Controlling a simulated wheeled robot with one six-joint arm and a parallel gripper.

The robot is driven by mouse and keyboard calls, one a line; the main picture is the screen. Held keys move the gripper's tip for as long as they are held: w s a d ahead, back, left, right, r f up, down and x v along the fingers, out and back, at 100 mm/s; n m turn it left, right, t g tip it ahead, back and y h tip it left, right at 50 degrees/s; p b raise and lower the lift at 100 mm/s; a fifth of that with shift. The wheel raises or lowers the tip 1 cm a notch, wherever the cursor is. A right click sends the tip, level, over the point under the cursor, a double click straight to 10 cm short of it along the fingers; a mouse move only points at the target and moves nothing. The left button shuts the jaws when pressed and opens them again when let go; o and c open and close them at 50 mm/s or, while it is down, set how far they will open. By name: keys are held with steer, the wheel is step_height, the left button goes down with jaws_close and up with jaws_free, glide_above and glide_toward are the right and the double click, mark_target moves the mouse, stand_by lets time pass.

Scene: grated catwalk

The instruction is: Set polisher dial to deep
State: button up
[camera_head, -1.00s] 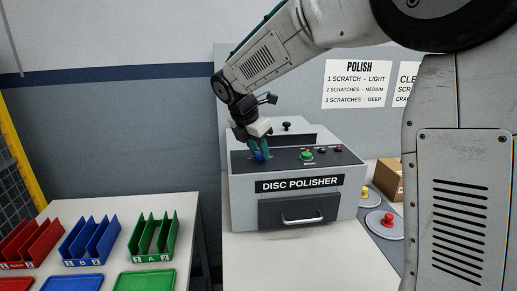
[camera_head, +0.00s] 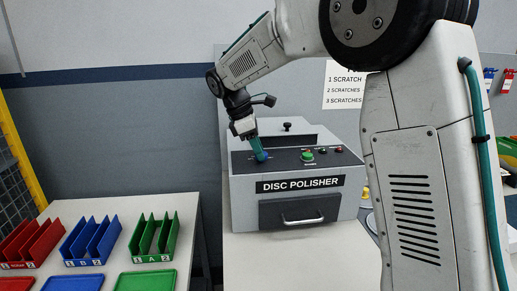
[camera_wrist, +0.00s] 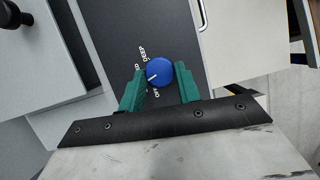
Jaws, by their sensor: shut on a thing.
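The grey disc polisher (camera_head: 298,205) stands on a white bench with its dark control panel on top. Its blue dial (camera_wrist: 159,69) sits between the teal fingers of my gripper (camera_wrist: 161,79) in the wrist view, and my gripper is shut on it. The dial's white pointer line aims to the lower left in that view, roughly between the left-hand labels and OFF. DEEP is printed at the dial's upper left; the other labels are partly hidden by the left finger. In the head view my gripper (camera_head: 259,154) reaches down to the panel's left end and mostly covers the dial.
A green button (camera_head: 307,156) and small red lamps lie right of the dial. A handled drawer (camera_head: 299,210) is in the polisher's front. Red, blue and green racks (camera_head: 153,238) stand on a table at left. A polish sign (camera_head: 345,85) hangs behind my arm.

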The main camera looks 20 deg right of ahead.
steer(key=m, duration=0.2)
steer(key=m+g, duration=0.1)
steer(key=shift+w+m+y, duration=0.2)
steer(key=shift+m+y, duration=0.2)
steer(key=m, duration=0.2)
steer(key=m+g+y, duration=0.1)
steer(key=m, duration=0.1)
steer(key=shift+w+d, duration=0.15)
steer(key=shift+d, duration=0.05)
steer(key=m, duration=0.2)
steer(key=m+y, duration=0.1)
steer(key=m, duration=0.1)
steer(key=shift+d+g+y, duration=0.15)
steer(key=shift+g+y, duration=0.15)
steer(key=shift+g, duration=0.1)
steer(key=shift+d+m+y, duration=0.15)
steer(key=shift+m+y, duration=0.45)
steer(key=shift+m, duration=1.1)
steer(key=o, duration=1)
steer(key=shift+c, duration=0.2)
steer(key=v, duration=0.8)
